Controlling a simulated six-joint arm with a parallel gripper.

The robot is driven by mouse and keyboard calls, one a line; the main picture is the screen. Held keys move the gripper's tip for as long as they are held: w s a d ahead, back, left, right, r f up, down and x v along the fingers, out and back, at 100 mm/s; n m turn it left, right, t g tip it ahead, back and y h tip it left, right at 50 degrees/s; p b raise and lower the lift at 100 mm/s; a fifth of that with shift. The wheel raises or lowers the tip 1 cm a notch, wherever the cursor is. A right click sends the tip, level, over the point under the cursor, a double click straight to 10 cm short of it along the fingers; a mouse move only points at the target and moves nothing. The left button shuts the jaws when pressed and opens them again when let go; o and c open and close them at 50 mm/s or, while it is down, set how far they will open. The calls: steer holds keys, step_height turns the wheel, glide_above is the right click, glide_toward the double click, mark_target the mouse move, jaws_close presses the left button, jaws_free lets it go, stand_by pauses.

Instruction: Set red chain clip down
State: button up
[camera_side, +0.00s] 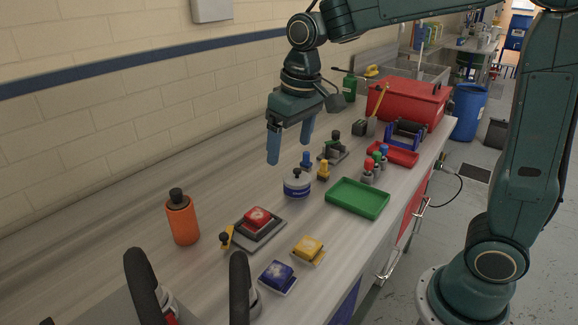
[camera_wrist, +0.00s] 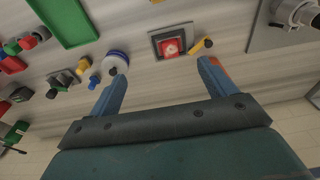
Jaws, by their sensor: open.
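The red chain clip (camera_side: 257,216) is a small red block sitting on a dark grey square base (camera_side: 270,233) on the bench. It also shows in the wrist view (camera_wrist: 171,46), inside the square base, beyond the fingertips. My gripper (camera_side: 290,149) is open and empty, with its two blue fingers pointing down well above the bench. In the side view it is farther back along the bench than the red clip. In the wrist view the fingertips (camera_wrist: 160,72) are apart with nothing between them.
A small yellow part (camera_side: 227,238) stands beside the base. A blue block (camera_side: 278,276) and a yellow block (camera_side: 308,249) lie in front. An orange bottle (camera_side: 182,220), white-and-blue pot (camera_side: 297,184) and green tray (camera_side: 357,198) stand around. Bench by the wall is clear.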

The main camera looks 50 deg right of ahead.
steer(key=s+d+t, duration=0.2)
steer(key=s+t, duration=0.1)
steer(key=s, duration=1.6)
steer(key=shift+s+d+r+t, duration=0.4)
steer(key=shift+r, duration=0.05)
